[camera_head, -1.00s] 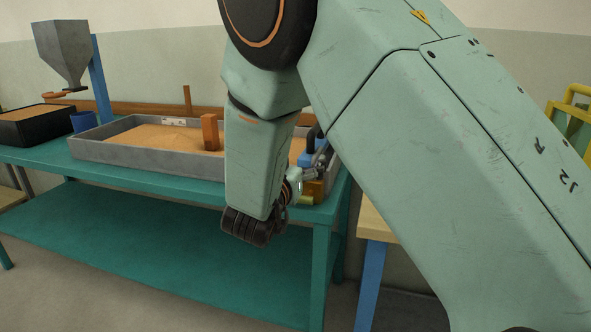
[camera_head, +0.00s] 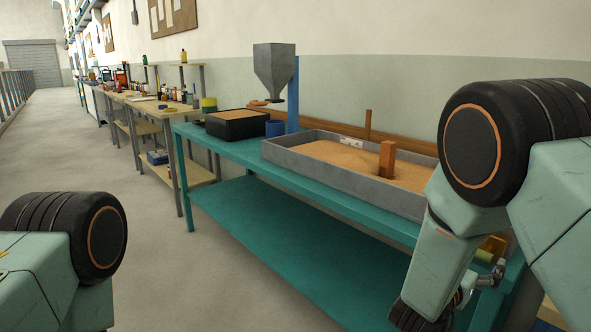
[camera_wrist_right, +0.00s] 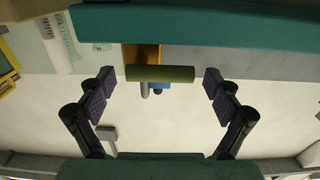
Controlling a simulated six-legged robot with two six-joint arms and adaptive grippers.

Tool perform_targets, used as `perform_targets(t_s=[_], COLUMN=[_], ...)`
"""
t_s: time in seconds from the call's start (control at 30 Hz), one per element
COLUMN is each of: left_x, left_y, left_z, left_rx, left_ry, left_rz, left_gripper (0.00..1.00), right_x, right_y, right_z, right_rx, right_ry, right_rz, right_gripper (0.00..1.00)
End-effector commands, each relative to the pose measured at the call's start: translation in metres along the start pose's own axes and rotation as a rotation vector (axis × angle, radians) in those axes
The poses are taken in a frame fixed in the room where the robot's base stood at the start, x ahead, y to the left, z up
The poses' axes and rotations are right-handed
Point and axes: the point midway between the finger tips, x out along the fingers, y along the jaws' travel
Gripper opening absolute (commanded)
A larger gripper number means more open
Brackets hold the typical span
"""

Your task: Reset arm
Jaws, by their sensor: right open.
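In the wrist view my right gripper (camera_wrist_right: 159,86) is open. Its two dark padded fingers stand wide apart, to the left and right of an olive-green cylinder (camera_wrist_right: 160,74). A gap shows between each fingertip and the cylinder's ends, and nothing is gripped. A yellow-brown block and a small blue part show behind the cylinder.
A teal table (camera_head: 225,147) carries a grey sand tray (camera_head: 340,178) with an orange-brown post (camera_head: 387,160) standing in it. A hopper (camera_head: 274,70), a black sand box (camera_head: 237,125) and a blue cup (camera_head: 275,128) are at its left. The floor at left is clear.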

Motion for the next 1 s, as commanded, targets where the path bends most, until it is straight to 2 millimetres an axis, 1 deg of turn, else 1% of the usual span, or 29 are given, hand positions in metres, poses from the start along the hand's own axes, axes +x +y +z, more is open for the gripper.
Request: perform_targets(t_s=[0.03, 0.1, 0.37, 0.77, 1.0], left_x=[0.006, 0.010, 0.014, 0.011, -0.001], left_y=[0.000, 0.000, 0.000, 0.000, 0.000], left_z=[0.000, 0.000, 0.000, 0.000, 0.000], left_rx=[0.000, 0.000, 0.000, 0.000, 0.000], left_ry=[0.000, 0.000, 0.000, 0.000, 0.000], left_rz=[0.000, 0.000, 0.000, 0.000, 0.000], left_gripper=[0.59, 0.59, 0.59, 0.59, 0.59], right_x=[0.001, 0.001, 0.000, 0.000, 0.000], right_y=[-0.001, 0.000, 0.000, 0.000, 0.000], right_z=[-0.002, -0.002, -0.005, -0.005, -0.005], right_rx=[0.026, 0.049, 0.084, 0.074, 0.011], right_ry=[0.004, 0.004, 0.002, 0.002, 0.000], right_rz=[0.000, 0.000, 0.001, 0.001, 0.000], right_gripper=[0.91, 0.91, 0.91, 0.91, 0.91])
